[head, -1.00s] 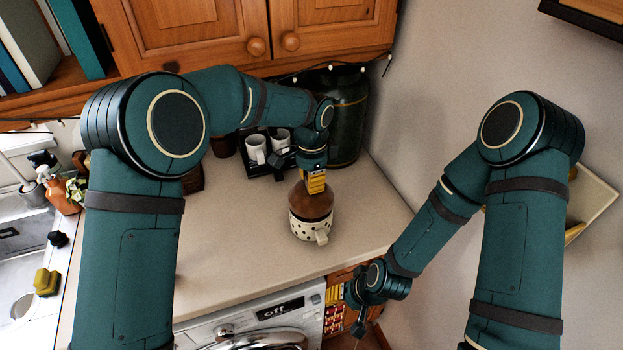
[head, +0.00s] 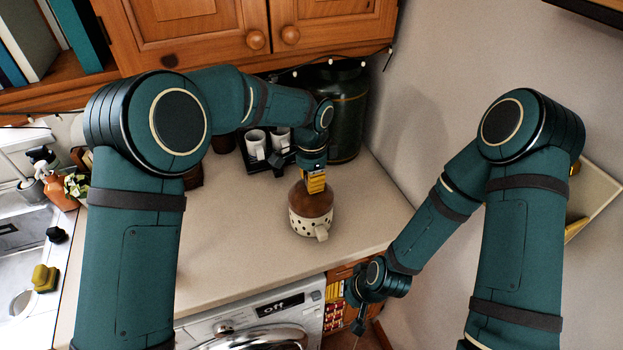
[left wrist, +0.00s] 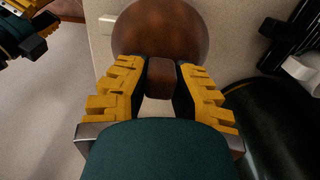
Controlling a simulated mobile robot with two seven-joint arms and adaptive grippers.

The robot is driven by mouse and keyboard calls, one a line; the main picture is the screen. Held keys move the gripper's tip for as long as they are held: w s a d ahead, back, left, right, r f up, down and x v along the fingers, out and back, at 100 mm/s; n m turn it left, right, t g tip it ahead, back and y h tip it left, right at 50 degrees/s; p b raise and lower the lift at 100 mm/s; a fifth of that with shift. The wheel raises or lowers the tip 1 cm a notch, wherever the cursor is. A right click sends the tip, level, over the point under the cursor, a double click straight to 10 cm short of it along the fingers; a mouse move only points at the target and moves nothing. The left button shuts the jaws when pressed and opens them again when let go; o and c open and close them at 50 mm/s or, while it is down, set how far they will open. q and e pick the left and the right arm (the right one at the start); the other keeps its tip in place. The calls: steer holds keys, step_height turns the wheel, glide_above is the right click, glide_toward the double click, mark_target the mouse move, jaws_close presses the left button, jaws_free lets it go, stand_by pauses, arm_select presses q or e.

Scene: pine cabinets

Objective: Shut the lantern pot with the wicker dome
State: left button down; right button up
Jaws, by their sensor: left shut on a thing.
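The lantern pot (head: 311,226) is cream with dark dots and a handle at its front. It stands on the counter in the head view. The brown wicker dome (head: 311,199) sits over the pot's mouth, looking level, with no gap visible between them. The dome also shows in the left wrist view (left wrist: 160,28). My left gripper (head: 315,187) is above the dome, its yellow fingers shut on the dome's brown knob (left wrist: 161,78). The pot's inside is hidden. My right gripper (head: 358,325) hangs low by the counter's front edge, and its fingers are unclear.
A dark tray (head: 262,169) with white mugs (head: 255,143) lies behind the pot. A large dark green canister (head: 347,115) stands at the back right, near my left gripper. The counter (head: 235,235) left of the pot is clear. A washing machine (head: 262,322) is below.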

arm_select(q)
steer(key=shift+f, duration=0.15)
steer(key=shift+f, duration=0.25)
steer(key=c, duration=0.9)
jaws_free()
steer(key=shift+o, duration=0.2)
steer(key=shift+r, duration=0.1)
step_height(320, 180, up, 12)
steer(key=shift+f, duration=0.1)
step_height(320, 180, up, 4)
steer(key=p, duration=0.3)
steer(key=shift+p, duration=0.35)
